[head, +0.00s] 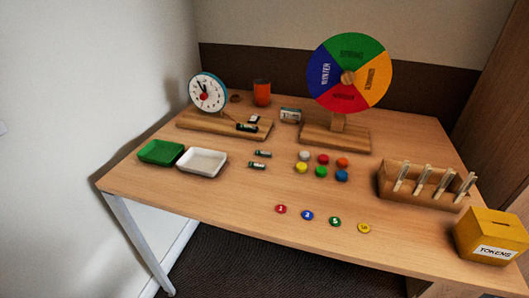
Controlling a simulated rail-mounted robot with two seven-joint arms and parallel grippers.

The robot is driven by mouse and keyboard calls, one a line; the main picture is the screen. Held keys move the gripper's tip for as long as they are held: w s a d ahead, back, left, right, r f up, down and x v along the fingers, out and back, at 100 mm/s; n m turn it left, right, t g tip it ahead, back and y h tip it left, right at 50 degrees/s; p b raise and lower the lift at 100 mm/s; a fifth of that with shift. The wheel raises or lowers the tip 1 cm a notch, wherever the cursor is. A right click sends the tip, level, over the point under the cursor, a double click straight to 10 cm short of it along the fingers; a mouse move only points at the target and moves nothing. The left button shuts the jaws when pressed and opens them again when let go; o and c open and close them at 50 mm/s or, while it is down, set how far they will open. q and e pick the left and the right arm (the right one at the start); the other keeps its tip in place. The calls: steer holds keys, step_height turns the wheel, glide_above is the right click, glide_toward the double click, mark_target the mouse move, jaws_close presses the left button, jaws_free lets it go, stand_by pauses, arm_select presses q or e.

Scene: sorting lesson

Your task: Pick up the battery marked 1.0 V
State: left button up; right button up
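Two small dark batteries lie on the table in front of the clock base: one farther back (263,153) and one nearer (257,166). A third, larger dark battery-like piece (247,127) lies on the wooden clock base (210,125). The markings are too small to read, so I cannot tell which is 1.0 V. Neither of my grippers shows in the head view.
A green tray (161,152) and white tray (202,163) stand left. Colored pieces (321,172) and numbered tokens (307,215) lie right of the batteries.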

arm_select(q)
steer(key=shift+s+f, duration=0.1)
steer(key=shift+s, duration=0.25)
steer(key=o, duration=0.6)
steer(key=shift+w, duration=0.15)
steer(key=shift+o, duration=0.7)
